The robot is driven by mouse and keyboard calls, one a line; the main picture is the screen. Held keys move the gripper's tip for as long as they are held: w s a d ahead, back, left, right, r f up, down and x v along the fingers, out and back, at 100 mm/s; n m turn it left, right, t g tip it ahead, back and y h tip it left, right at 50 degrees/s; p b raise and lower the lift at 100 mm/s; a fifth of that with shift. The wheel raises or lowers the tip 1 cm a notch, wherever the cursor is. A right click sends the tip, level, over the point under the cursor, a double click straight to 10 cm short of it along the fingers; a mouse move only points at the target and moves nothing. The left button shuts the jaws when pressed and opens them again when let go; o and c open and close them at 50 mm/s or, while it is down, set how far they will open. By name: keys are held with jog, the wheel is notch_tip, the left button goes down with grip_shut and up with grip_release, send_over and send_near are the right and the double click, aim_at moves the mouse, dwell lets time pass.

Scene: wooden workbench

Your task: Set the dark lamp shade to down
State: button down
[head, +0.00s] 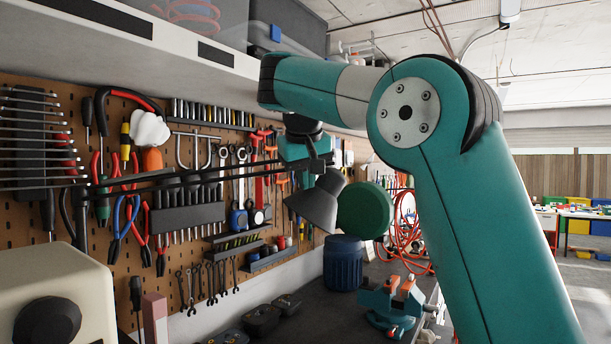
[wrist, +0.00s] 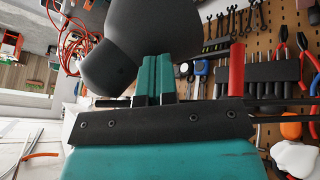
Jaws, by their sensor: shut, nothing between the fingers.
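The dark lamp shade (head: 314,205) is a grey cone on thin dark rods that run in from the left. It is tilted, with its wide end toward the lower left and its narrow end at the upper right. In the wrist view the dark shade (wrist: 155,25) fills the top middle, just beyond the fingers. My gripper (wrist: 156,78) is shut, with its teal fingers together and nothing between them. It is close to the shade; I cannot tell whether they touch. In the head view my gripper (head: 317,164) is just above the shade's narrow end, partly hidden.
A pegboard (head: 75,235) with many tools stands behind. A round green thing (head: 364,210) is right of the shade, above a blue barrel (head: 343,262). A vise (head: 393,303) stands on the dark bench. A pale cabinet (head: 200,50) overhangs the pegboard.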

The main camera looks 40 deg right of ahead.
aim_at(321, 197)
jog(key=shift+s+d+f+b, duration=0.2)
jog(key=shift+f+b, duration=0.25)
jog(key=shift+f, duration=0.35)
jog(key=shift+s+d+f+b, duration=0.1)
jog(key=shift+d+f+b, duration=0.25)
jog(key=shift+f, duration=0.4)
jog(key=shift+s+d+f+b, duration=0.3)
jog(key=shift+d+f, duration=0.1)
jog(key=shift+f, duration=0.15)
jog(key=shift+s+d+f+b, duration=0.15)
jog(key=shift+d+f+b, duration=0.15)
jog(key=shift+d+f, duration=0.15)
jog(key=shift+f, duration=0.1)
